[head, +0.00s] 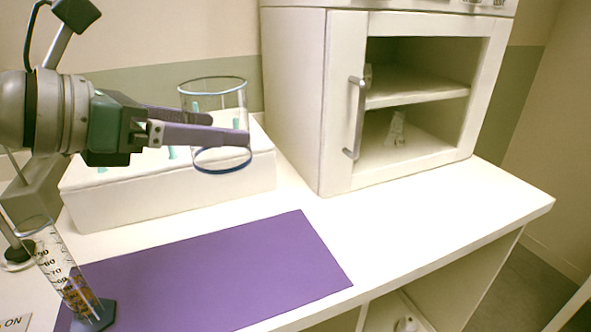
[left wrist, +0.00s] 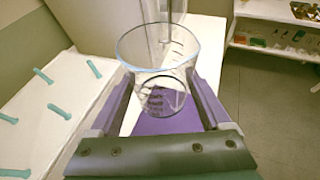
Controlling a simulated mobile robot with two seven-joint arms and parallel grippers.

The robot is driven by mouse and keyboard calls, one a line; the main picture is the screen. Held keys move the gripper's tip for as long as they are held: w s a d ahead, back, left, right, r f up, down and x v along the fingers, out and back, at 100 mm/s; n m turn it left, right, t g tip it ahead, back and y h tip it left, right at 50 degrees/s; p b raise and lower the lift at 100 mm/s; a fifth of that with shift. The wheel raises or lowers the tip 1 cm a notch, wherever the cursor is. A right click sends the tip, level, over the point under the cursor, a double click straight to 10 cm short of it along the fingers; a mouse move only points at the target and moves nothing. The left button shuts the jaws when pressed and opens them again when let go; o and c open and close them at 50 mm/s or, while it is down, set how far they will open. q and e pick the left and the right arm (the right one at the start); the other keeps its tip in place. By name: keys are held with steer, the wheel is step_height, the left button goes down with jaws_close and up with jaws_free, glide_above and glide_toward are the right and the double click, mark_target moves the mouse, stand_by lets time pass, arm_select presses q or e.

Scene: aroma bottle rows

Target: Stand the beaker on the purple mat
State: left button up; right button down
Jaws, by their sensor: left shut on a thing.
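The beaker (head: 236,97) is clear glass with a blue-tinted rim and stands upright in the air between the fingers of my left gripper (head: 240,128). The gripper is shut on its side wall. In the left wrist view the beaker (left wrist: 158,60) sits between both fingers (left wrist: 160,98), with purple showing below it. The purple mat (head: 215,275) lies flat on the white counter, in front of and below the beaker. In the head view the beaker is over the white peg box, not over the mat. My right gripper is not in view.
The white box with teal pegs (head: 170,196) stands behind the mat. A graduated cylinder with a dark base (head: 62,275) stands at the mat's left front. A white cabinet with shelves (head: 345,120) stands at the back right. The mat's middle and right are clear.

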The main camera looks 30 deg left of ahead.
arm_select(q)
step_height(320, 180, down, 15)
steer(key=b, duration=0.6)
step_height(320, 180, down, 4)
steer(key=b, duration=0.2)
steer(key=shift+f+b, duration=0.15)
steer(key=shift+b, duration=0.25)
steer(key=o, duration=1.4)
